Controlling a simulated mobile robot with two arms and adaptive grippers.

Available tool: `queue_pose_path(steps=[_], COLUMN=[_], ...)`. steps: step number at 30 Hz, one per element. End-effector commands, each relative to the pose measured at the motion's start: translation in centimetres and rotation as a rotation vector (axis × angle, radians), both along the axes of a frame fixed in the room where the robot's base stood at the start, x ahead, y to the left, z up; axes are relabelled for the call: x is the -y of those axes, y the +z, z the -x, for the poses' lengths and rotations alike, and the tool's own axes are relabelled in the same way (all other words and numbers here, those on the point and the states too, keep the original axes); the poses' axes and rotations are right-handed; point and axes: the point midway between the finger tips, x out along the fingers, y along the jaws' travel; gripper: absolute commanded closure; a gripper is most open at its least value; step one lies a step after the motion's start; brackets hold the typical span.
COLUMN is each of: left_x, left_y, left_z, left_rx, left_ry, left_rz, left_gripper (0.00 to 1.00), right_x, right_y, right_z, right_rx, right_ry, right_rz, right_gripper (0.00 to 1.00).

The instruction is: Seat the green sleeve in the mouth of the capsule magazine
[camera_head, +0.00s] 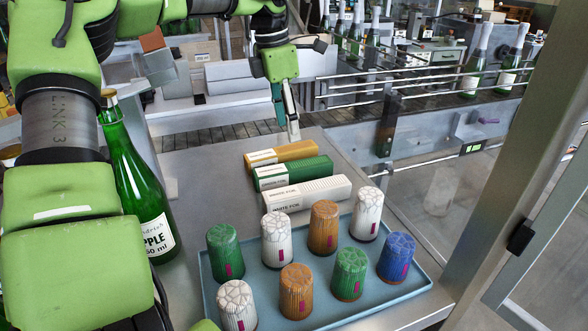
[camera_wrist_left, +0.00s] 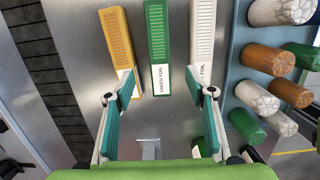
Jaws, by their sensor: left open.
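The green sleeve (camera_head: 292,172), a long green box labelled green foil, lies on the grey table between a yellow sleeve (camera_head: 281,153) and a white sleeve (camera_head: 306,193). In the left wrist view the green sleeve (camera_wrist_left: 158,45) points away, between the fingers' lines. My left gripper (camera_head: 285,118) is open and empty, its teal fingers pointing down behind the sleeves in the head view. In the left wrist view the gripper (camera_wrist_left: 160,88) spreads around the sleeve's near end; contact cannot be told. I cannot identify the capsule magazine's mouth. My right gripper is not in view.
A blue tray (camera_head: 400,290) with several colored capsules stands in front of the sleeves. A green bottle (camera_head: 140,185) stands at left beside my arm. Metal rails (camera_head: 345,100) and bottles line the back. Bare table lies left of the sleeves.

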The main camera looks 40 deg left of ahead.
Motion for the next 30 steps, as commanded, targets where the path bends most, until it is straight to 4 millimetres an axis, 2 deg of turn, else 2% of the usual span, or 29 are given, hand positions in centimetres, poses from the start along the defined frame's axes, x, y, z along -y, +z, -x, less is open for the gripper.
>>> queue_pose_path(steps=[6,10,20,25,30], left_x=[0.2,0.4,0.3,0.1,0.2], left_y=[-4.1,-6.3,-9.1,-11.7,-13.0], left_z=[-0.4,-0.7,-1.2,-1.7,-1.9], left_rx=[-0.006,-0.005,-0.005,-0.006,-0.003], left_ry=[-0.001,0.000,0.002,0.000,0.001], left_rz=[0.001,0.002,0.001,0.000,0.001], left_gripper=[0.50,0.50,0.50,0.50,0.50], right_x=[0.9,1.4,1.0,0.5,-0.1], right_y=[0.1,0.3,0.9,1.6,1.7], right_z=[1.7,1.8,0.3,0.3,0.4], right_rx=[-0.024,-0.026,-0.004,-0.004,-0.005], right_ry=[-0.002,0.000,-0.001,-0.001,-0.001], right_rz=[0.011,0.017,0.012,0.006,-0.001], right_gripper=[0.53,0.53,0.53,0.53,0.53])
